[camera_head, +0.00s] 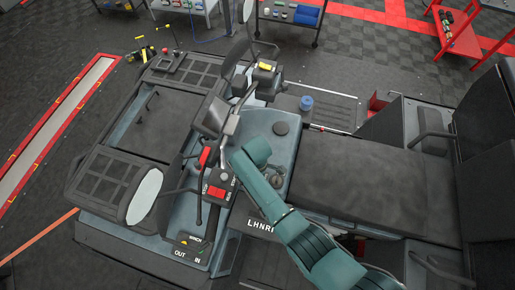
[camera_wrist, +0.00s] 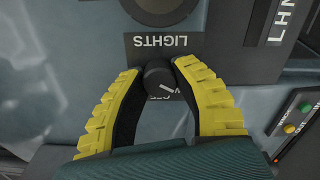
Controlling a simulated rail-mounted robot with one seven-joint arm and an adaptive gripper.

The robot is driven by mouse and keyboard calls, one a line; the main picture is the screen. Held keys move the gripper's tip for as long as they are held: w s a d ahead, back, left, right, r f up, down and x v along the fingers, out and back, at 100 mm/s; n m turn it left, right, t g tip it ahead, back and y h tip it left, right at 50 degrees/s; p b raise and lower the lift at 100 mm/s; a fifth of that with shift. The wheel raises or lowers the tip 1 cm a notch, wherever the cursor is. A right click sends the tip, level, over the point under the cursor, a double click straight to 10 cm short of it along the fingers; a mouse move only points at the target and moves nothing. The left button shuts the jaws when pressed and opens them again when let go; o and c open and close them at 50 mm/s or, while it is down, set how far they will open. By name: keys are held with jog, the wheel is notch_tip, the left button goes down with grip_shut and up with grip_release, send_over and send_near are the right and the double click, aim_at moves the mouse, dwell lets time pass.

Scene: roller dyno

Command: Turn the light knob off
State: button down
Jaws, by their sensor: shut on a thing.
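The light knob (camera_wrist: 160,80) is a small round black knob on a dark blue-grey panel, centred in the wrist view. A short white line shows on its lower right side. The label LIGHTS (camera_wrist: 161,42) stands upside down just above it in the picture. Small white lettering beneath the knob is partly covered and hard to read. My gripper (camera_wrist: 157,72) has yellow ribbed fingers with dark inner pads, one on each side of the knob, closed on it. In the head view my teal arm reaches over the vehicle and hides the knob and the fingers.
The vehicle's handlebar controls (camera_head: 218,190), mirror (camera_head: 144,196) and black seat (camera_head: 352,172) surround my arm. A WINCH switch plate (camera_head: 190,243) sits at front left. In the wrist view a larger black round part (camera_wrist: 165,5) lies above the label, and a button box (camera_wrist: 297,125) at right.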

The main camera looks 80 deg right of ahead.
jog(key=m+p, duration=0.1)
jog(key=m, duration=0.5)
jog(key=shift+m, duration=0.3)
jog(key=m, duration=0.5)
jog(key=shift+p, duration=0.3)
jog(key=shift+m, duration=0.3)
jog(key=c, duration=0.7)
grip_release()
jog(key=shift+c, duration=0.2)
notch_tip(320, 180, up, 12)
